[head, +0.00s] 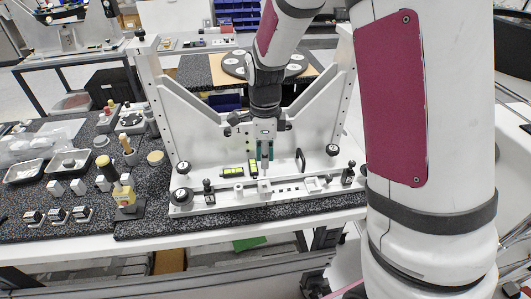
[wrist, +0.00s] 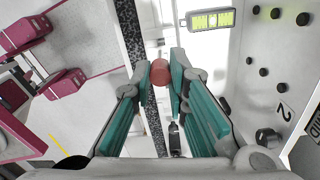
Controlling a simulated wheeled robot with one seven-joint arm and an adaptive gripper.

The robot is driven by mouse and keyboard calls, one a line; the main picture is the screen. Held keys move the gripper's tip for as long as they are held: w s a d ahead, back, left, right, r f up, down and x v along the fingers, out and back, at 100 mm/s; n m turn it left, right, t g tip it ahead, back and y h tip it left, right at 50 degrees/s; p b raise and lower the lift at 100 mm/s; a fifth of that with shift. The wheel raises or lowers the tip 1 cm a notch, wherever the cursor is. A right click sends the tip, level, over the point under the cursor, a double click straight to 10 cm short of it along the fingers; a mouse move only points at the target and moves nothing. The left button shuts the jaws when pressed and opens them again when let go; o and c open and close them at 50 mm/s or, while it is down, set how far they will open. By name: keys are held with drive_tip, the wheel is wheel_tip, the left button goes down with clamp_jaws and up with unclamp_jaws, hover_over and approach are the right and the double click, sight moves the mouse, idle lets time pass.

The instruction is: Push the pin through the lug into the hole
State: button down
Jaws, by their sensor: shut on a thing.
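My gripper (head: 265,147) points down over the front of the white fixture (head: 215,150). Its teal-padded fingers (wrist: 160,70) are shut on a reddish round-ended piece (wrist: 160,75), which I take to be the pin. In the head view a slim greyish pin (head: 265,164) hangs below the fingers, above a small light block (head: 264,187) on the fixture base, which may be the lug. I cannot tell whether the pin's tip touches the block. The hole cannot be made out in either view.
A yellow-green level (wrist: 211,20) sits beside the fingers. Black knobs (head: 183,167) and small clamps (head: 208,190) stand along the base. A black handle (head: 300,159) is right of my gripper. The dark bench (head: 75,215) at left holds several trays and parts.

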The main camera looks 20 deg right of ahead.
drive_tip(key=shift+f+b, duration=0.7)
drive_tip(key=shift+f, duration=1.1)
drive_tip(key=shift+f+b, duration=0.55)
drive_tip(key=shift+f, duration=1.85)
idle(0.8)
drive_tip(key=c, duration=1.5)
unclamp_jaws()
wheel_tip(320, 180, up, 12)
